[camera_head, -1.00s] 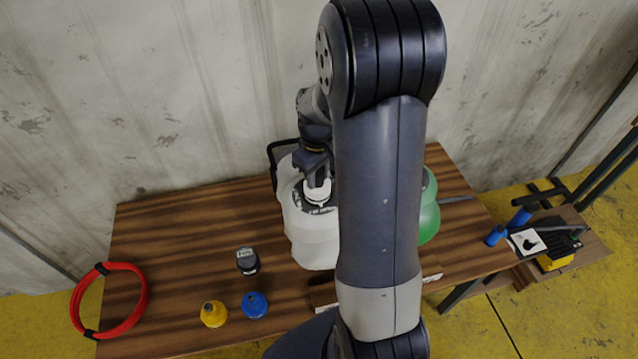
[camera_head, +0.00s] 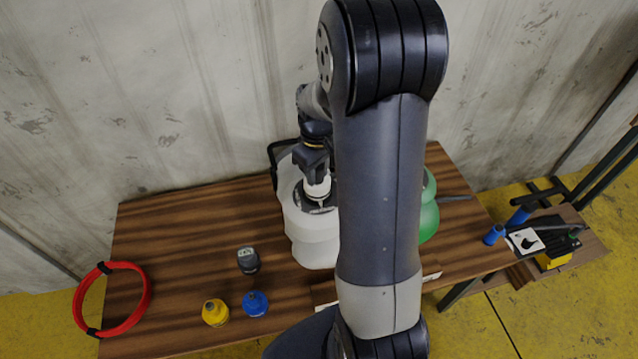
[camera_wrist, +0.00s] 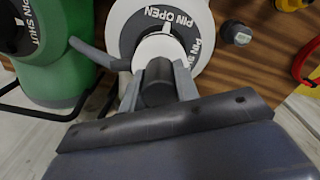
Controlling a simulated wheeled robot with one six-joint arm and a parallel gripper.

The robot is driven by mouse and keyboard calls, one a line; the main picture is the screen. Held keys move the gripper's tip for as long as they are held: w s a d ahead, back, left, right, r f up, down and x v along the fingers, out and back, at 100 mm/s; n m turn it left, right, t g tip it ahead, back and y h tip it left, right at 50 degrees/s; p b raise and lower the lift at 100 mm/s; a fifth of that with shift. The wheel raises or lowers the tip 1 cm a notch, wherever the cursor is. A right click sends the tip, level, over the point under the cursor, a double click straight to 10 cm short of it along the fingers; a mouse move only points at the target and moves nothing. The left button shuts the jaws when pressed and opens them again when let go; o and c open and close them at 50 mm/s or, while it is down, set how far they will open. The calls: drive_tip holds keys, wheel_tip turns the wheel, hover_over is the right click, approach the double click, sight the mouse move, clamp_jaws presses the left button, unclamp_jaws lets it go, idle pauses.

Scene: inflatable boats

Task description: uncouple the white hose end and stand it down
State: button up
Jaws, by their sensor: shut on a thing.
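The white hose end (camera_head: 318,188) stands upright on the top of a white container (camera_head: 312,245). In the wrist view, its white collar (camera_wrist: 158,48) sits at the middle of a dark ring (camera_wrist: 133,35) lettered "PIN OPEN", with more "PIN" lettering at the right. My gripper (camera_head: 316,172) is above it, its two fingers closed around a dark grey cylinder (camera_wrist: 157,85) joined to the collar. A grey bar (camera_wrist: 97,53) sticks out left beside the collar. Whether the hose end is still locked in its seat I cannot tell.
A green container (camera_wrist: 55,75) with a "PIN SHUT" ring stands close beside the white one. Dark grey (camera_head: 248,261), blue (camera_head: 255,304) and yellow (camera_head: 214,313) fittings and a red coil (camera_head: 147,295) are at the left. Bare wood (camera_head: 180,250) lies between. A wall is behind.

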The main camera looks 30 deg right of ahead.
wheel_tip(320, 180, up, 4)
drive_tip(key=p, duration=0.3)
drive_tip(key=shift+r, duration=0.25)
drive_tip(key=shift+f, duration=0.1)
idle(0.3)
